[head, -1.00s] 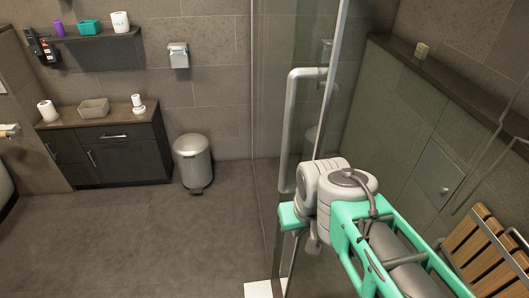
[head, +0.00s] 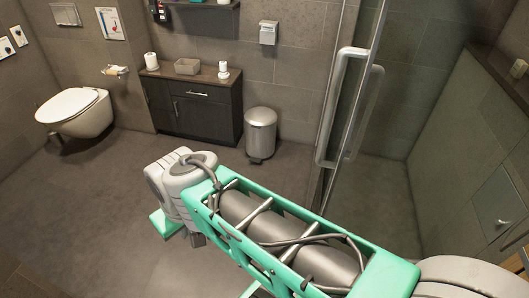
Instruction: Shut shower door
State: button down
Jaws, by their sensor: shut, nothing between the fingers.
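The glass shower door (head: 352,95) stands right of centre in the head view, seen steeply from the side, with a thin metal edge. A long silver bar handle (head: 332,125) runs down it, and a second bar shows through or behind the glass. I cannot tell how far the door stands from its frame. My gripper (head: 168,224) is at the left end of my green and grey arm, over the open floor. It is well left of the handle and touches nothing visible. Its fingers are small and partly hidden by my wrist. My arm covers the lower part of the door.
A dark cabinet (head: 192,108) and a steel bin (head: 261,133) stand along the back wall. A white toilet (head: 75,112) is at the left. The tiled floor (head: 75,210) at the left is clear. A tiled shower wall (head: 465,150) closes off the right side.

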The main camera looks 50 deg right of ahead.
aim_at(361, 54)
jog(key=u, duration=0.2)
jog(key=i, duration=2.4)
jog(key=z, duration=2.35)
